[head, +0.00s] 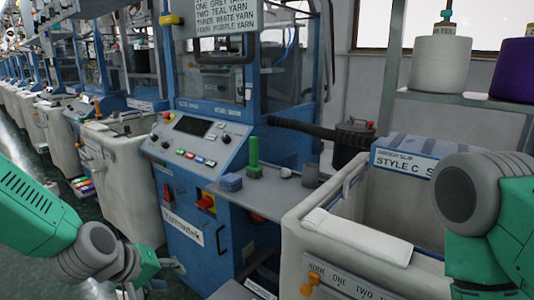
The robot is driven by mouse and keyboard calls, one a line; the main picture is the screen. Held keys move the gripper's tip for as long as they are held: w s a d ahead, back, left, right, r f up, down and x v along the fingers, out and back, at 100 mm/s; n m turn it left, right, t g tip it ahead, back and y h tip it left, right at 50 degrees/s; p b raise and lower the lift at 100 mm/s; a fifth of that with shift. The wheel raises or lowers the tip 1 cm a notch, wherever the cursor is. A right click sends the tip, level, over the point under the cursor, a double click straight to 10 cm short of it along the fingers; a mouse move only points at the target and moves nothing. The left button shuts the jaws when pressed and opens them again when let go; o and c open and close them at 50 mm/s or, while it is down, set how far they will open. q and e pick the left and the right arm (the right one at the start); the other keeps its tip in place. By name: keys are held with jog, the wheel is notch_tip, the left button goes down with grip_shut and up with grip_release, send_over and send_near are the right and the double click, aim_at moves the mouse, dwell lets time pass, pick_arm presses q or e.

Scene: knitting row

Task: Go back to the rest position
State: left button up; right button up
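My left arm comes in from the left edge, and its gripper (160,278) hangs low at the bottom left, in front of the blue knitting machine (218,235). It is small and partly cut off by the lower edge, so I cannot tell whether its fingers are open or shut. Nothing clearly shows in it. My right arm fills the lower right corner, in front of the right side of a large pale bin. My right gripper is out of the picture.
The pale bin (308,250) stands close at the right, with a white folded piece (358,238) on its rim. Yarn cones (440,65) stand on a shelf behind.

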pick_arm(q)
jog(key=s+a+f+m+g+y, duration=0.2)
jog(key=s+a+f+m+g, duration=0.1)
jog(key=s+f, duration=1.2)
jog(key=s+a+f+m+g+y, duration=0.1)
jog(key=s+a+f+m, duration=0.1)
jog(key=s, duration=0.6)
jog(key=s+a+f+m+g+y, duration=0.1)
jog(key=s+a+f+m+g, duration=0.1)
jog(key=s, duration=0.6)
jog(key=shift+s+f, duration=0.15)
jog(key=shift+f, duration=0.6)
